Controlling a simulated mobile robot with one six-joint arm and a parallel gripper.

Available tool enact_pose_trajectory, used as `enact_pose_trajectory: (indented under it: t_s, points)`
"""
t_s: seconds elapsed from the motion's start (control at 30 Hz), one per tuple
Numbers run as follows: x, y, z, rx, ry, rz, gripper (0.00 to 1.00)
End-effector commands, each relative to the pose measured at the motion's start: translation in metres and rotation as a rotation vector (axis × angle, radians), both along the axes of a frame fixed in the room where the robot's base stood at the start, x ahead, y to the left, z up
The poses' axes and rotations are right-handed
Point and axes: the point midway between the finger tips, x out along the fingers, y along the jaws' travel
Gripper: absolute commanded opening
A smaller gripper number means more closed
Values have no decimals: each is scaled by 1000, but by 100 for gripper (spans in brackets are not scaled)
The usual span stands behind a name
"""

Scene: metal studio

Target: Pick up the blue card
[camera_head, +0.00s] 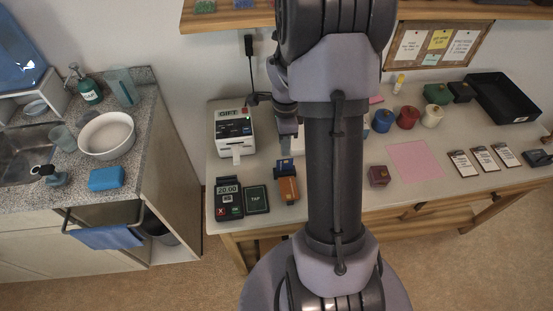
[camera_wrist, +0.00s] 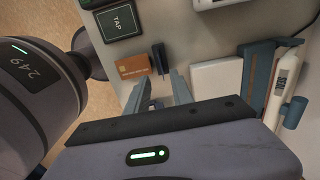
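The blue card (camera_head: 285,165) stands beside an orange card or holder (camera_head: 289,190) near the front of the counter. In the wrist view the blue card (camera_wrist: 160,58) is dark and seen nearly edge-on, just right of the orange piece (camera_wrist: 132,66). My gripper (camera_wrist: 161,86) is open, with two grey fingers apart and nothing between them. The blue card lies just beyond the fingertips, roughly in line with the gap. In the head view my gripper (camera_head: 288,140) is close behind the blue card, partly hidden by my arm. The exact gap between them cannot be told.
A payment terminal (camera_head: 228,199) and a TAP pad (camera_head: 257,199) stand left of the cards. A gift-card printer (camera_head: 235,130) stands behind. In the wrist view a white block (camera_wrist: 216,84) and a blue-grey holder (camera_wrist: 262,75) are close on the right.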

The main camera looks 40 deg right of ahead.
Motion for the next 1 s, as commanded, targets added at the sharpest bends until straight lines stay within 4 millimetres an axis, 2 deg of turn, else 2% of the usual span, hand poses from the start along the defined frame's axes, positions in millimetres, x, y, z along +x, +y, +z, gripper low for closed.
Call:
enact_pose_trajectory:
  t_s: [0.03,0.1,0.37,0.57,0.77,0.93,1.0]
  points:
    - [0,0,-19,2,3,0,28]
    - [0,0,-35,1,2,1,28]
    - [-1,-1,-61,0,0,2,28]
    - [-3,-4,-101,1,2,3,28]
    - [-2,-4,-102,-1,-1,3,28]
    - [-2,-4,-101,-1,-1,3,0]
    - [-2,-4,-101,-1,-1,3,0]
